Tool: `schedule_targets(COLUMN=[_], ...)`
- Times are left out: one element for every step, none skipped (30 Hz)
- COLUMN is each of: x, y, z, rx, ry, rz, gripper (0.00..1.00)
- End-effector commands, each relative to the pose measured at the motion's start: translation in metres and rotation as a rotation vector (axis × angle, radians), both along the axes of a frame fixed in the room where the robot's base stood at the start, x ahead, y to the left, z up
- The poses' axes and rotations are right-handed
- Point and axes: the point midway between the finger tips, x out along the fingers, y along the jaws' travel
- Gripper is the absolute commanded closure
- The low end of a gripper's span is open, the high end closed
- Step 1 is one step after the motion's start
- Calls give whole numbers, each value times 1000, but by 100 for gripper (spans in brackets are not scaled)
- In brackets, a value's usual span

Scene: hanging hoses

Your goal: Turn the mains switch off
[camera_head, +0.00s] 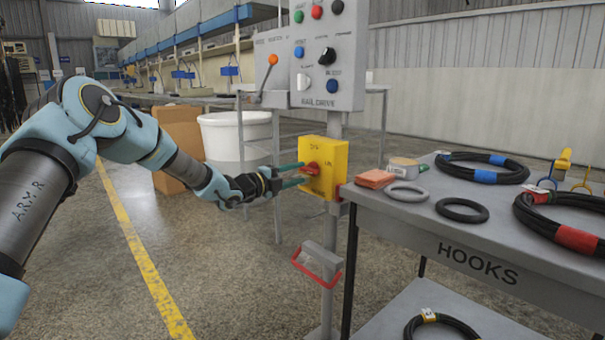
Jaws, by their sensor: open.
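My gripper (301,175) reaches in from the left. I cannot tell whether the fingertips touch the knob. The knob's exact setting is too small to read.
A grey control panel (310,60) with buttons and an orange-tipped lever sits above the box. A grey table (420,225) marked HOOKS, with coiled hoses, stands close at the right. Open floor lies left.

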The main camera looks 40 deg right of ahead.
Motion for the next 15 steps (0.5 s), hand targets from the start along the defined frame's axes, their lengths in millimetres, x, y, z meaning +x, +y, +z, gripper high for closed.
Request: schedule_targets(x=[0, 0, -1, -1, -1, -1, -1, -1, -1, -1, -1, -1, -1, -1, -1], y=[-7, -10, -15, -17, -19, -21, -23, -23, -24, -25, -25, -25, -25, -25, -25], z=[0, 0, 0, 0, 0, 0, 0, 0, 0, 0, 0, 0, 0, 0, 0], rx=[0, 0, -1, 0, 0, 0, 0, 0, 0, 0, 0, 1, 1, 1, 1], ry=[0, 1, 2, 1, 1, 1, 1, 1, 1, 1, 1, 1, 1, 1, 1], rz=[0, 0, 0, 0, 0, 0, 1, 1, 1, 1, 1, 1, 1, 1, 1], gripper=[52, 52, 52, 52, 52, 52, 52, 52, 52, 52, 52, 52, 52, 52, 52])
